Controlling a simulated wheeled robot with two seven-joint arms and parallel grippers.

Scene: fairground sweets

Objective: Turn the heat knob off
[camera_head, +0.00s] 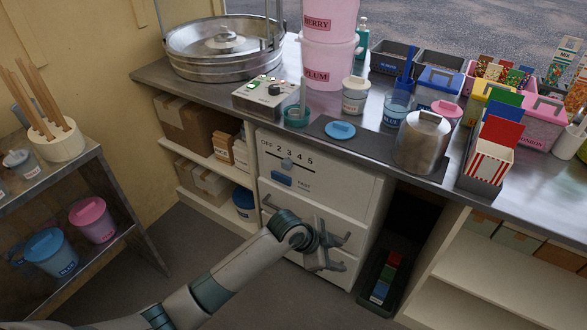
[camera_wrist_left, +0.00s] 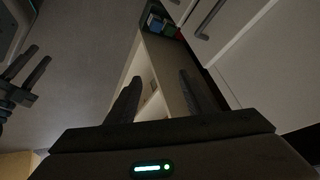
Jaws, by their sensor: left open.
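A white cabinet front under the counter carries a dial scale (camera_head: 287,151) marked OFF, 2, 3, 4, 5. A small grey knob (camera_head: 287,164) sits just under the scale; where it points is too small to tell. A blue piece (camera_head: 281,178) is below it, by a FAST label. My left gripper (camera_head: 335,252) is open and empty in front of the lower drawers, below and right of the knob, apart from it. Its spread fingers show in the left wrist view (camera_wrist_left: 162,95). Dark prongs at that view's left edge look like my right gripper (camera_wrist_left: 22,80); its jaw state is unclear.
On the counter stand a control box (camera_head: 262,97) with small knobs, a round metal pan (camera_head: 225,45), pink tubs (camera_head: 328,45) and a metal canister (camera_head: 422,142). Open shelves (camera_head: 210,160) flank the cabinet at left. A stand (camera_head: 75,190) with buckets is far left. The floor between is clear.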

